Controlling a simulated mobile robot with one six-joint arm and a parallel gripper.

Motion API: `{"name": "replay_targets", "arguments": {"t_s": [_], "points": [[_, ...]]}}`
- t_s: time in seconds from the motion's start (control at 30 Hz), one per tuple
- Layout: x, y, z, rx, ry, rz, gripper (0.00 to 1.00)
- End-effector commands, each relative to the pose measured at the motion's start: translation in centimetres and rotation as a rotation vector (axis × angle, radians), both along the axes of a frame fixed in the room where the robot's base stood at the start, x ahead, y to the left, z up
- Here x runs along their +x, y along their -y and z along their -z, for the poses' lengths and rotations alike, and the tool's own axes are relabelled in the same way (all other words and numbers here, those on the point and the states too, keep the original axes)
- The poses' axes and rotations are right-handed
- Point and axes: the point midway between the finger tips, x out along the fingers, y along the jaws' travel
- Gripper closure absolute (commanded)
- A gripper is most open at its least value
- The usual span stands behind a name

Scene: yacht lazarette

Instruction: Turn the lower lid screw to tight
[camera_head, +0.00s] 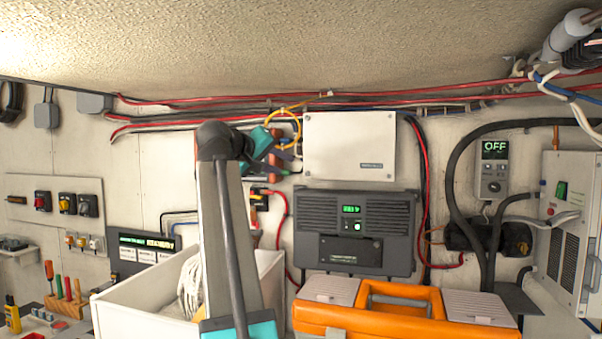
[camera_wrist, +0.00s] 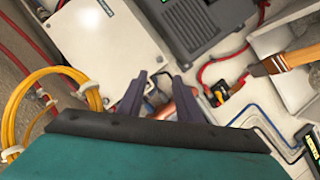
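A white box with a flat lid (camera_head: 350,145) is fixed to the back wall; its lid (camera_wrist: 100,45) also shows in the wrist view. My gripper (camera_head: 280,152) is just left of the box in the head view, partly hidden by my arm. In the wrist view my gripper (camera_wrist: 160,80) has its two dark fingers apart, beside the box's cable-entry side. A copper-coloured cylinder (camera_wrist: 186,104) shows between and beyond the fingers; I see no contact with it.
A dark grey unit with a green display (camera_head: 355,235) hangs below the box. A yellow cable loop (camera_head: 284,128) hangs close to my gripper. Red cables (camera_head: 425,170) run nearby. A white bin (camera_head: 140,300) and an orange toolbox (camera_head: 400,315) stand in front.

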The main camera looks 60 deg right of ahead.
Motion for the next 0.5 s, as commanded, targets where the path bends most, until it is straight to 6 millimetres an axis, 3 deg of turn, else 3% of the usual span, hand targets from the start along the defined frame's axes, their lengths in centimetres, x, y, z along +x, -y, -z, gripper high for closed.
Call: {"name": "replay_targets", "arguments": {"t_s": [0.5], "points": [[0.1, 6.5, 1.6, 0.000, 0.000, 0.001, 0.68]]}}
